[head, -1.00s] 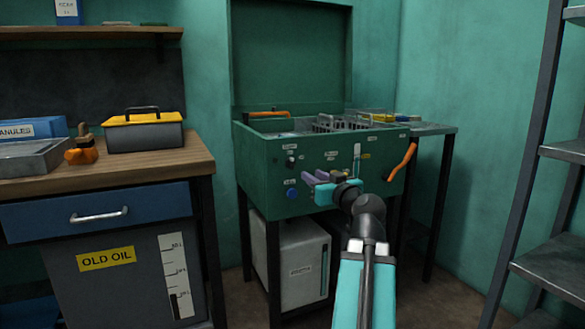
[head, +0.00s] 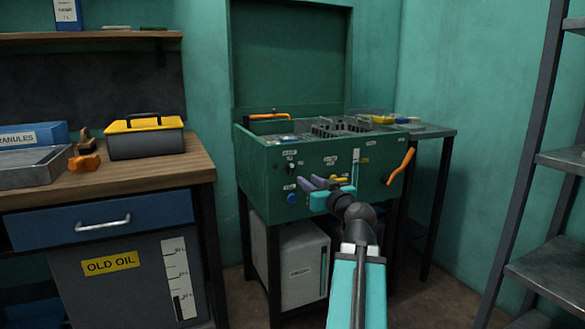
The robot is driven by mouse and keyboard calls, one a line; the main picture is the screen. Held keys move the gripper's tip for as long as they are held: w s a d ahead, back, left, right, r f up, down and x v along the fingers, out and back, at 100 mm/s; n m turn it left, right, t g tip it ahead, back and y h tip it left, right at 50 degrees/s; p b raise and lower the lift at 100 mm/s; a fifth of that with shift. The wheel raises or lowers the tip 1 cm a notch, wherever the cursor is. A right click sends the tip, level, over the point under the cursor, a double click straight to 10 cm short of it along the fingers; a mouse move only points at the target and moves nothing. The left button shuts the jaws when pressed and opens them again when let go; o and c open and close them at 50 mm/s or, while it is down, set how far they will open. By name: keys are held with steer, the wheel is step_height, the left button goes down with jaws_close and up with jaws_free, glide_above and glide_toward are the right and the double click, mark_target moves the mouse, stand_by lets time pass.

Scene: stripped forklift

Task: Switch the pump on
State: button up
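The green washer cabinet (head: 262,180) stands open-lidded in the middle of the head view. Its front panel carries a small black switch or knob (head: 291,166) at upper left and a round blue button (head: 292,198) at lower left. The labels are too small to read, so I cannot tell which control is the pump's. My gripper (head: 311,183), with purple fingers and a turquoise body, is in front of the panel, right of both controls and apart from them in the picture. Its fingers look spread with nothing between them. My gripper and wrist hide the panel's lower middle.
An orange lever (head: 402,165) sticks out at the panel's right. A yellow part (head: 341,179) and an upright gauge (head: 355,168) are mid-panel. A workbench (head: 150,178) with a toolbox (head: 145,137) stands left, metal shelving (head: 560,215) right.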

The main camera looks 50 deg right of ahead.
mark_target(293, 169)
steer(key=shift+b+x, duration=0.45)
steer(key=shift+x, duration=5.25)
